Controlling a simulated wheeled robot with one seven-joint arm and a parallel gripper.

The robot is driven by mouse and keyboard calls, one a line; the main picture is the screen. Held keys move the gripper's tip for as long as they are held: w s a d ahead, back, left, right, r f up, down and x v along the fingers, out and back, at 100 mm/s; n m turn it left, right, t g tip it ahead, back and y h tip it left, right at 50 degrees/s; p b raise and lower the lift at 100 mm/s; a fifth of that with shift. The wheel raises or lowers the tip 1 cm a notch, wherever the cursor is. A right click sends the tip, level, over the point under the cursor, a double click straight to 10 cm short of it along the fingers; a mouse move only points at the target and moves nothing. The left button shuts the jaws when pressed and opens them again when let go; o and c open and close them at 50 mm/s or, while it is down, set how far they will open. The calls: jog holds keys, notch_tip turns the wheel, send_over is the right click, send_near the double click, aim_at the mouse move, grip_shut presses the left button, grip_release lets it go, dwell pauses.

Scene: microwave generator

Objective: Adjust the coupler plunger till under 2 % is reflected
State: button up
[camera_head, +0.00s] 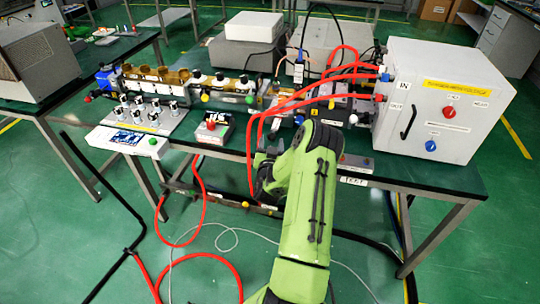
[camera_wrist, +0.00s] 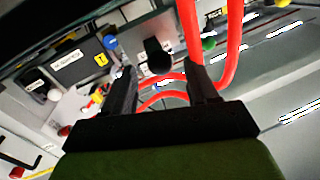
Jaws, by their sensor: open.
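My gripper (camera_head: 266,162) is at the front edge of the bench, below the right part of the waveguide line. In the wrist view its two dark fingers (camera_wrist: 159,68) are apart. I cannot tell whether this knob is the coupler plunger. The waveguide line (camera_head: 232,88) runs along the bench with several coloured knobs. A small display panel (camera_head: 128,139) stands at the bench's left front; its reading is too small to make out.
Red hoses (camera_head: 300,97) loop from the white generator cabinet (camera_head: 445,100) down past my gripper; in the wrist view a red hose (camera_wrist: 190,40) passes close by the right finger. A box with a red button (camera_head: 212,127) stands left of my gripper. Cables lie on the green floor.

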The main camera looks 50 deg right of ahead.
jog(key=v, duration=1)
jog(key=w+a+r+n+t+y+p, duration=0.2)
jog(key=w+a+r+n+t+y, duration=0.1)
jog(key=w+a+r+n+y, duration=0.45)
jog(key=w+a+r+n+g+y+p, duration=0.2)
jog(key=w+a+r+n+y, duration=0.15)
jog(key=a+r, duration=0.75)
jog(key=s+a+r+g+y+p, duration=0.2)
jog(key=s+a+r, duration=0.2)
jog(key=s+a, duration=0.4)
jog(key=s+a+r+n+g+y, duration=0.1)
jog(key=s+a, duration=0.3)
jog(key=s, duration=0.4)
jog(key=s+a+r+n+g+p, duration=0.1)
jog(key=s+a+r+g, duration=0.1)
jog(key=s, duration=0.7)
jog(key=shift+s+a+r+g+y, duration=0.25)
jog(key=shift+a+r+g+y, duration=0.25)
jog(key=shift+a, duration=0.4)
